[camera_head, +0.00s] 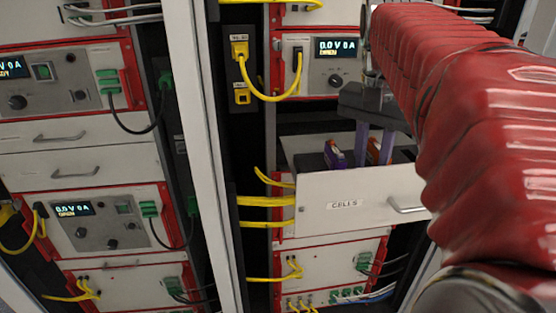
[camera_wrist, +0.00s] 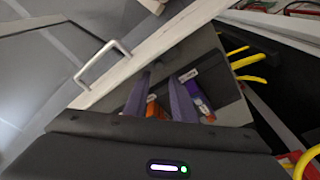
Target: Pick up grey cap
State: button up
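An orange cell (camera_wrist: 154,109) lies partly hidden by the left finger. A purple cell (camera_wrist: 196,92) with a white label and orange end lies right of the right finger. In the head view the purple cell (camera_head: 334,154) is left of the fingers. I cannot make out a grey cap in either view.
The drawer's front panel and handle (camera_head: 406,206) stand close to my gripper; the handle also shows in the wrist view (camera_wrist: 101,61). Yellow cables (camera_head: 266,201) run beside the drawer's left side. A cycler panel with a lit display (camera_head: 338,47) is above. A white rack post (camera_head: 203,150) stands left.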

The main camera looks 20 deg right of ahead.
jog(key=shift+d+f, duration=0.15)
jog(key=shift+f, duration=0.7)
jog(key=shift+d+f, duration=0.15)
jog(key=shift+f, duration=2.45)
jog(key=shift+c, duration=0.7)
grip_shut()
